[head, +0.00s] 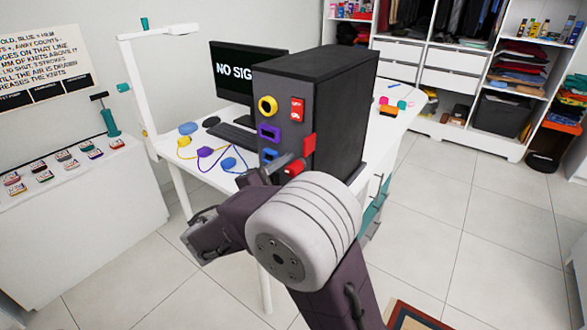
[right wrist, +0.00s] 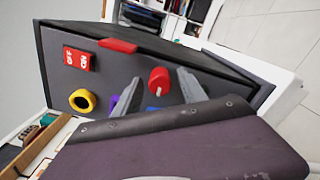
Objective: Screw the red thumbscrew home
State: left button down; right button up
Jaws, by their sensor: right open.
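The red thumbscrew (right wrist: 159,78) is on the grey panel of the black computer tower (head: 330,95). In the right wrist view, a short pale shank shows at its lower end, between the red head and the panel. My right gripper (right wrist: 160,84) is open, with one grey finger on each side of the thumbscrew. A gap shows between each finger and the red head. In the head view my right gripper (head: 283,168) is at the lower front of the tower, and my arm hides much of that area. My left gripper is not in view.
The panel has a yellow ring (head: 267,106), a red off/on switch (head: 297,109), a purple port (head: 268,132) and a red block (head: 309,143) at its edge. Cables and a keyboard (head: 233,138) lie on the white desk beside the tower. A monitor (head: 232,70) stands behind.

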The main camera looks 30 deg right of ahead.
grip_shut()
jog(key=shift+f+b, duration=0.15)
jog(key=shift+b, duration=0.35)
jog(key=m+b, duration=0.3)
jog(key=b, duration=0.1)
jog(key=shift+m+b, duration=0.3)
jog(key=m+b, duration=0.5)
jog(key=b, duration=0.2)
jog(key=shift+b, duration=0.35)
jog(key=m+b, duration=0.5)
jog(key=b, duration=0.1)
jog(key=m+b, duration=0.2)
jog(key=b, duration=0.1)
jog(key=shift+m, duration=0.3)
jog(key=shift+r+m+b, duration=0.2)
jog(key=shift+m+b, duration=0.2)
jog(key=shift+m, duration=0.1)
